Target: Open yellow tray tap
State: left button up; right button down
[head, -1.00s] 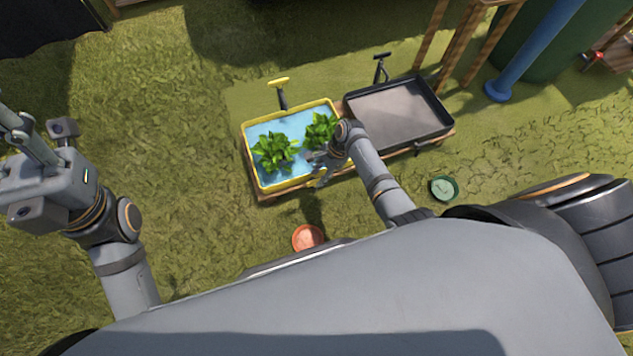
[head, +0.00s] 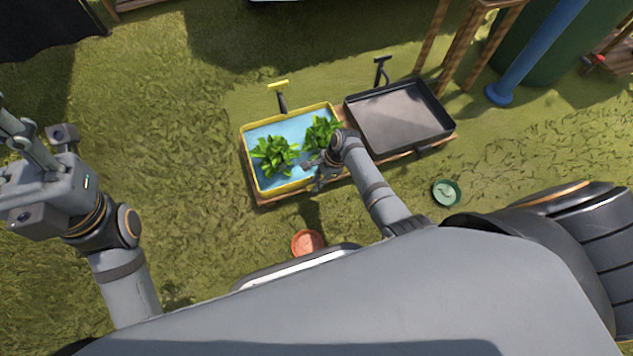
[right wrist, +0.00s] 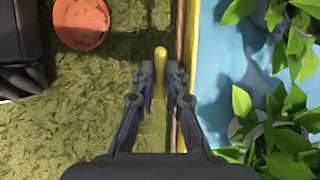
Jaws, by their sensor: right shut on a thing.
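The yellow tray (head: 295,184) holds blue water and two green leafy plants, and shows in the middle of the head view. Its yellow tap handle (right wrist: 160,58) shows in the right wrist view, just outside the tray's yellow wall (right wrist: 190,70). My right gripper (head: 318,178) is at the tray's near side in the head view and covers the tap there. In the right wrist view the right gripper (right wrist: 160,74) is shut on the yellow handle, with one finger on each side. My left gripper (head: 22,130) is at the far left, away from the tray; its fingertips are partly cut off.
A black tray (head: 447,130) stands beside the yellow one, with a black tap (head: 420,152) at its near side. Another yellow handle (head: 279,86) stands behind the yellow tray. An orange pot (head: 307,242) and a green pot (head: 446,193) stand on the grass in front.

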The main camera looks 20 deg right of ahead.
jog(key=shift+r+n+g+p, duration=0.15)
jog(key=shift+n+g+p, duration=0.35)
jog(key=shift+n+p, duration=0.6)
jog(key=shift+w+n+g, duration=0.1)
jog(key=shift+n+g, duration=0.2)
jog(key=shift+n, duration=0.7)
jog(key=shift+a+n+g+h, duration=0.1)
jog(key=shift+n+g+h, duration=0.25)
jog(key=shift+n, duration=0.65)
jog(key=n, duration=0.1)
jog(key=n+g, duration=0.1)
jog(key=shift+w+f+n+h, duration=0.1)
jog(key=shift+f+n+h, duration=0.1)
jog(key=shift+n+h, duration=0.1)
jog(key=n+h+b, duration=0.1)
jog(key=n, duration=0.2)
jog(key=shift+a+n+g, duration=0.1)
jog(key=shift+n+g, duration=0.2)
jog(key=shift+g, duration=0.05)
jog(key=n+h+b, duration=0.1)
jog(key=n+h, duration=0.1)
jog(key=n, duration=0.3)
jog(key=shift+a, duration=0.1)
jog(key=shift+w+n, duration=0.1)
jog(key=shift+n, duration=0.3)
